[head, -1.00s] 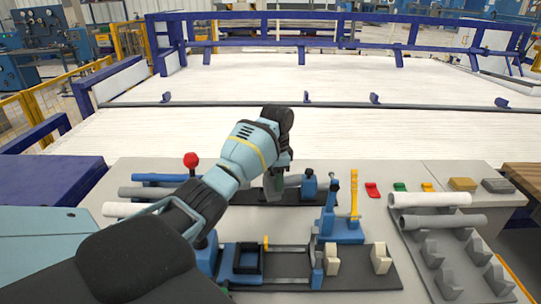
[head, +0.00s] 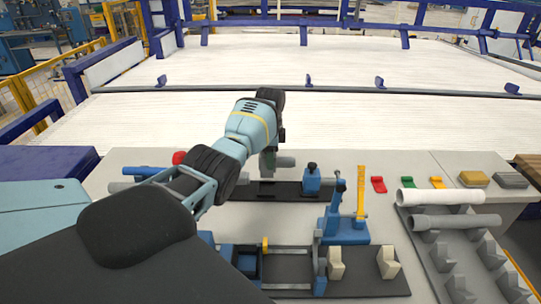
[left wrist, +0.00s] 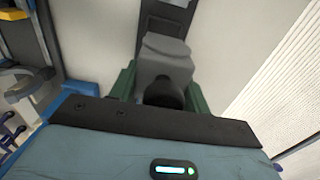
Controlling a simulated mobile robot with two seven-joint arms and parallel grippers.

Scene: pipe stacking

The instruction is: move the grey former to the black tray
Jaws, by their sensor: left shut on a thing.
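My left gripper (head: 268,163) is in the middle of the head view, over the far part of the grey bench. Its green fingers (left wrist: 123,82) are shut on the grey former (left wrist: 165,55), a rounded block with a dark round end towards the wrist camera. A second black base (head: 365,288) lies nearer. I cannot tell which of these is the black tray. My right gripper is not in view.
A blue block (head: 312,180) stands at the plate's right end. A blue fixture (head: 343,225) with a yellow upright (head: 361,192) is nearer. Two cream blocks (head: 387,262) sit on the near base. Pipes lie on a grey rack (head: 445,260) at right. My arm hides the left bench.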

